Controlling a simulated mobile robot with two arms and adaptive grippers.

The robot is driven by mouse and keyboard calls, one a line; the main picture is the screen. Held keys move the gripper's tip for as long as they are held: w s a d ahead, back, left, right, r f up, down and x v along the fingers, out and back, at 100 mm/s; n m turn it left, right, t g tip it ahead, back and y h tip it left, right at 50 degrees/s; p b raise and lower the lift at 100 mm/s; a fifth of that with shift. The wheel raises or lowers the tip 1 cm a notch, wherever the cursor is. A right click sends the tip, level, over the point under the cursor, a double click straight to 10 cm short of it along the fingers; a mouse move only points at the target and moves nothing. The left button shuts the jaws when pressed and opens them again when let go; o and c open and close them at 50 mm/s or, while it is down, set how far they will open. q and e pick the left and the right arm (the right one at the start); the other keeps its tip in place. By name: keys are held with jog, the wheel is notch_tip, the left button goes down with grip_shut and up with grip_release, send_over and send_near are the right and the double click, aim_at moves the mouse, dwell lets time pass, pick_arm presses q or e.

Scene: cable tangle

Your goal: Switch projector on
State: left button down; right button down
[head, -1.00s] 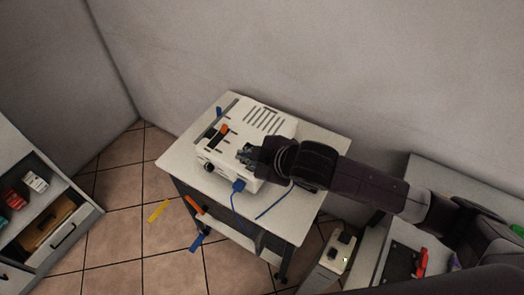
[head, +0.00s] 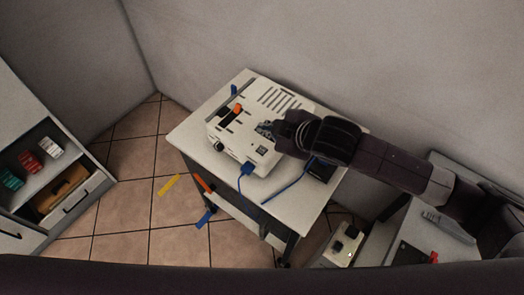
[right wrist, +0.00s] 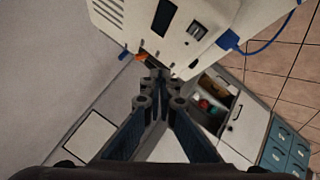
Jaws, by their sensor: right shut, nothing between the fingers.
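The white projector (head: 245,135) sits on a wheeled cart (head: 200,125) against the wall. A blue plug with a blue cable (head: 246,169) is at its front side. An orange piece (head: 237,109) shows on its top. My right gripper (head: 262,129) is shut and empty over the projector's right part; whether it touches cannot be told. In the right wrist view the closed fingertips (right wrist: 160,76) are close beside the projector (right wrist: 180,25), which has a dark socket or switch and the blue plug (right wrist: 229,41). My left gripper is not in view.
A small white box with a green light (head: 343,246) and a bench (head: 385,245) are at the lower right. Yellow, orange and blue strips hang or lie by the cart's left side.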

jog(key=b, duration=0.6)
send_over(264, 152)
notch_tip(264, 152, down, 6)
jog(key=shift+s, duration=0.1)
jog(key=shift+f, duration=0.7)
jog(key=shift+f, duration=0.1)
dwell(0.3)
jog(key=shift+f, duration=0.3)
jog(key=shift+f, duration=0.45)
dwell(0.8)
jog(key=shift+r+p, duration=0.8)
jog(key=shift+p, duration=0.25)
